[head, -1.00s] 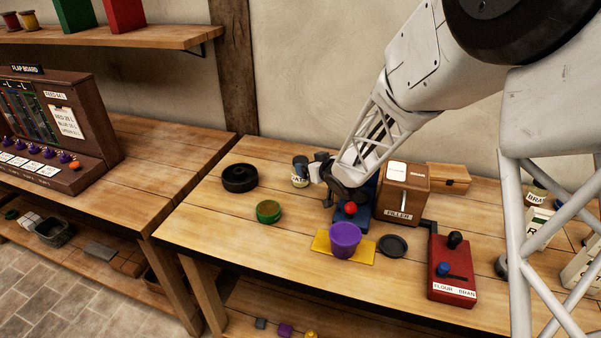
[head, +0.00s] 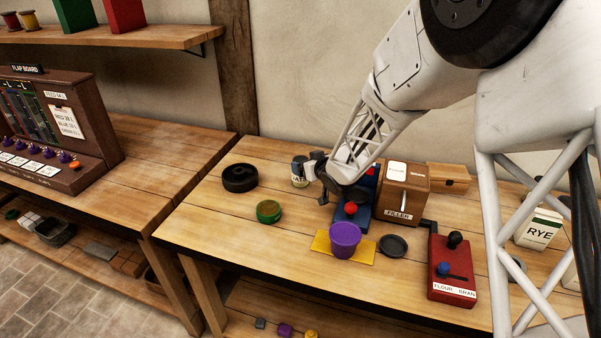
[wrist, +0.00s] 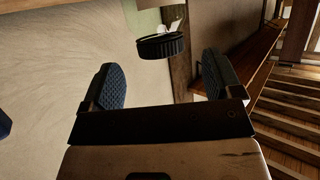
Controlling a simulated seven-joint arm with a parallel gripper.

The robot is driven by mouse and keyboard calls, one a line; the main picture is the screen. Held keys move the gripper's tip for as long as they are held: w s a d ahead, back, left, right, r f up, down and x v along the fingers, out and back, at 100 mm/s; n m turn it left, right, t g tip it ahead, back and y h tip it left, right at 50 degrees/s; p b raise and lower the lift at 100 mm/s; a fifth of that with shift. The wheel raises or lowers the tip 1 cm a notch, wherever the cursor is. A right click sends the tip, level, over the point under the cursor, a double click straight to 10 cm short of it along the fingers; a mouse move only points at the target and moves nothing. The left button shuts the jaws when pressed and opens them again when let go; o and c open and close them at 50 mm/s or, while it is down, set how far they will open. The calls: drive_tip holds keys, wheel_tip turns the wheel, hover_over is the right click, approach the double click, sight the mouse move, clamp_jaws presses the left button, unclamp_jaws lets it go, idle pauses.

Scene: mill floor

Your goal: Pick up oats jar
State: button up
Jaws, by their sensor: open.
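The oats jar (head: 299,182) stands at the back of the workbench near the wall, a pale jar partly hidden by my gripper in the head view. In the wrist view, which appears upside down, a pale jar with a dark ribbed lid (wrist: 160,46) shows between the finger lines, at the far end of the fingers. My gripper (head: 313,166) is open, pointing left at the jar, with its two blue-grey textured pads (wrist: 160,75) apart. No contact with the jar is visible.
A black round dish (head: 240,178) and a green round container (head: 268,211) stand left of the jar. A purple cup (head: 345,238) on a yellow mat (head: 322,246) is in front. The brown filler box (head: 403,195) stands right of my gripper.

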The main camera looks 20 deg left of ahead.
sight(301, 159)
drive_tip(key=shift+x, duration=2.6)
drive_tip(key=shift+r, duration=0.1)
drive_tip(key=shift+c, duration=0.2)
drive_tip(key=c, duration=1.2)
drive_tip(key=shift+c, duration=0.2)
drive_tip(key=shift+r, duration=0.1)
wheel_tip(301, 159, up, 6)
drive_tip(key=shift+a+r, duration=0.1)
drive_tip(key=shift+r, duration=0.1)
drive_tip(key=shift+s+r, duration=0.2)
drive_tip(key=shift+r, duration=0.1)
drive_tip(key=s, duration=1.7)
drive_tip(key=shift+s, duration=0.3)
